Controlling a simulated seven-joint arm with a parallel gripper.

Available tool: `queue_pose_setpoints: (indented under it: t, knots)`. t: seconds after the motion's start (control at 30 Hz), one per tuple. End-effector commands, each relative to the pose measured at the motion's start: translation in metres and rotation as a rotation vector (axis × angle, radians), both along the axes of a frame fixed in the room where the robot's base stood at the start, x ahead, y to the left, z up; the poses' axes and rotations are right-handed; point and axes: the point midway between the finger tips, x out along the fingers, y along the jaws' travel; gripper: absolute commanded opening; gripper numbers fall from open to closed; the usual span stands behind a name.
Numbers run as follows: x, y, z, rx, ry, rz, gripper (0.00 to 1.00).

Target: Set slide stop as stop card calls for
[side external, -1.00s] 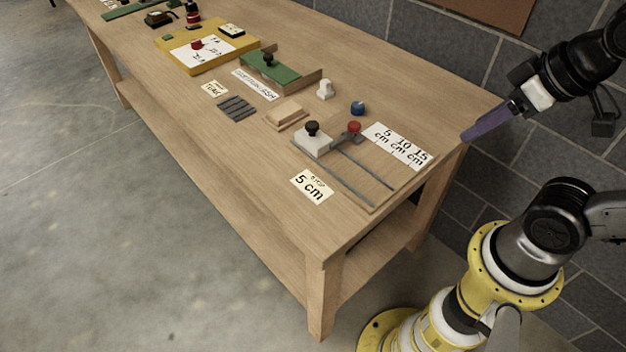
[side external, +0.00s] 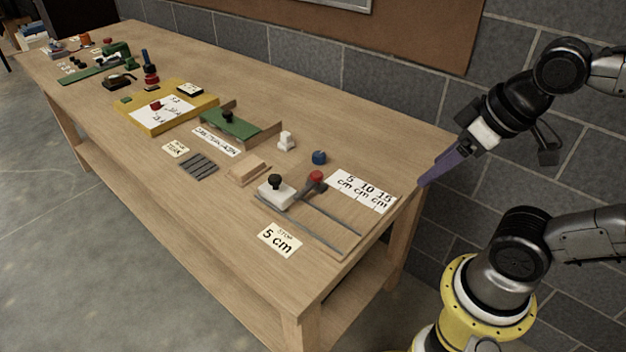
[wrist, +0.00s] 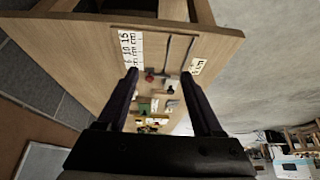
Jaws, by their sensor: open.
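The slide board (side external: 325,235) lies at the table's near right end, with two dark rails. A white block with a black knob (side external: 276,192) sits at the rails' left end. A red-knobbed part (side external: 316,177) is right beside it, near the scale's 5 end. The white scale card (side external: 362,191) reads 5, 10, 15 cm. My gripper (side external: 424,182) is open and empty by the table's right end, apart from the slide.
A blue knob (side external: 319,158) and a white piece (side external: 286,141) stand behind the slide. A wooden block (side external: 248,170), dark strips (side external: 199,165), a green fixture (side external: 230,122) and a yellow tray (side external: 150,127) lie further left. A block wall runs behind the table.

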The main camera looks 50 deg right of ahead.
Motion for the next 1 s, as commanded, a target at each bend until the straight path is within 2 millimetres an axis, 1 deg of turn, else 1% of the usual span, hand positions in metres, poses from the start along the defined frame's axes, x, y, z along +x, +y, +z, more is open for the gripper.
queue_pose_setpoints:
  t: [0.07, 0.17, 0.2, 0.27, 0.33, 0.43, 0.53, 0.67, 0.7, 0.77, 0.8, 0.9, 1.0]
  knots:
    - [0.003, 0.0, 0.011, -0.002, -0.011, 0.004, 0.69]
    - [0.016, 0.0, 0.031, -0.005, -0.01, 0.011, 0.69]
    - [0.024, 0.0, 0.039, -0.007, 0.0, 0.011, 0.69]
    - [0.038, -0.001, 0.05, -0.009, 0.019, 0.013, 0.69]
    - [0.056, -0.002, 0.061, -0.011, 0.045, 0.014, 0.69]
    - [0.086, -0.003, 0.072, -0.012, 0.09, 0.016, 0.69]
    - [0.119, -0.005, 0.076, -0.014, 0.141, 0.016, 0.69]
    - [0.163, -0.009, 0.072, -0.013, 0.21, 0.015, 0.69]
    - [0.177, -0.01, 0.068, -0.013, 0.232, 0.014, 0.69]
    - [0.196, -0.012, 0.06, -0.012, 0.267, 0.012, 0.69]
    - [0.209, -0.013, 0.054, -0.011, 0.289, 0.01, 0.69]
    - [0.238, -0.017, 0.033, -0.009, 0.346, 0.007, 0.69]
    - [0.259, -0.02, 0.011, -0.005, 0.393, 0.003, 0.69]
